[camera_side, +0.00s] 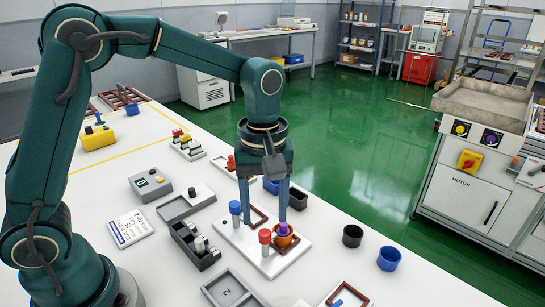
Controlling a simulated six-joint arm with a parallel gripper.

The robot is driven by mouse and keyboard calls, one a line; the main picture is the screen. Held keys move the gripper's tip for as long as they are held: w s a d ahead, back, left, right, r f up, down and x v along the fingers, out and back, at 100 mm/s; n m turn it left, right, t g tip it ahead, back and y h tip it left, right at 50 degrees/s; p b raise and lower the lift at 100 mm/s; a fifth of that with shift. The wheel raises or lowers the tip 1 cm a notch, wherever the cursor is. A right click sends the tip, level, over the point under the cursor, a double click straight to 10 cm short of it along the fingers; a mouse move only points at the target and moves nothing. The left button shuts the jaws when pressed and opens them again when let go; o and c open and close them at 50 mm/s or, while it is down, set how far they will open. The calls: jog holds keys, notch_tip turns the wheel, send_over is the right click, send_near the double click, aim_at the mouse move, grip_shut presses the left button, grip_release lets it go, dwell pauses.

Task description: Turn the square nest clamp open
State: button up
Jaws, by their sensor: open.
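A white fixture plate (238,239) lies on the white table and carries brown square frames, one at the back (259,214) and one nearer the front (290,249). A blue-topped post (235,209) stands at its left and a red-topped post (265,237) at its front. Which post is the square nest clamp I cannot tell.
A black cup (352,236) and a blue cup (389,259) stand right of the plate.

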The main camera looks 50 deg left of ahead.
aim_at(265, 233)
jog(key=shift+f, duration=2.2)
grip_shut()
